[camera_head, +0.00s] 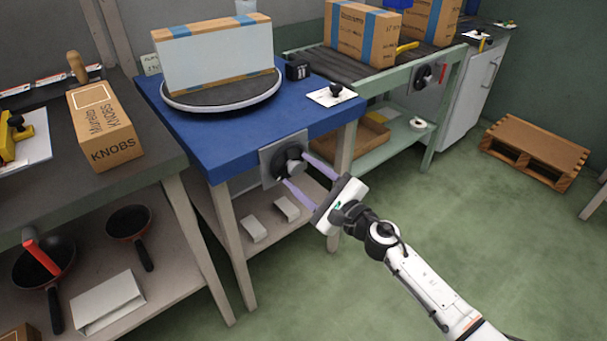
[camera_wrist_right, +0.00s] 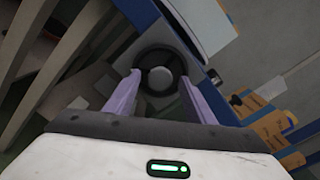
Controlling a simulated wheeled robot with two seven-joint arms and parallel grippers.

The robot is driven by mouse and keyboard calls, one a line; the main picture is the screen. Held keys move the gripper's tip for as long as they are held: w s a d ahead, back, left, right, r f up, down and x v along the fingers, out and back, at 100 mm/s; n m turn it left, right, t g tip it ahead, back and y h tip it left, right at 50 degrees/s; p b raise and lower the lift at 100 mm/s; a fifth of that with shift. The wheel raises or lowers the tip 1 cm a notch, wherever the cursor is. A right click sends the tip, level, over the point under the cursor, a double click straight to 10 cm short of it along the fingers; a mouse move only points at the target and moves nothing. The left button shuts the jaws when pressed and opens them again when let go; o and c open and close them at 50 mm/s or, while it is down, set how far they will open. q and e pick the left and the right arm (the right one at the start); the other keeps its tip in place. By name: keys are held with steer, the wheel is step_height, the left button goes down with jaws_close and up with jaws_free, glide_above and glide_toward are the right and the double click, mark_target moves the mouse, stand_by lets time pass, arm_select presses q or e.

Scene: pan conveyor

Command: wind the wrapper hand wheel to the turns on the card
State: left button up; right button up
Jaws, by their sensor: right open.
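The dark hand wheel (camera_head: 289,158) sits on a grey square plate on the front of the blue table (camera_head: 235,140). In the right wrist view it is a dark ring (camera_wrist_right: 147,58) with a grey hub. My right gripper (camera_head: 294,167) is open, its two pale purple fingers pointing at the wheel. In the right wrist view the fingertips (camera_wrist_right: 158,79) stand on either side of the hub; I cannot tell whether they touch the wheel. A small white card (camera_head: 151,64) stands behind the turntable, too small to read. My left gripper is not in view.
A wrapped box (camera_head: 218,58) stands on the round turntable (camera_head: 225,101). A black block with white marks (camera_head: 298,69) and a white plate with a black knob (camera_head: 331,96) are nearby. The left bench (camera_head: 60,120) holds a KNOBS box (camera_head: 103,127). Open green floor lies right.

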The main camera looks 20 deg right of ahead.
steer(key=shift+c, duration=0.2)
steer(key=c, duration=1)
steer(key=shift+m, duration=0.3)
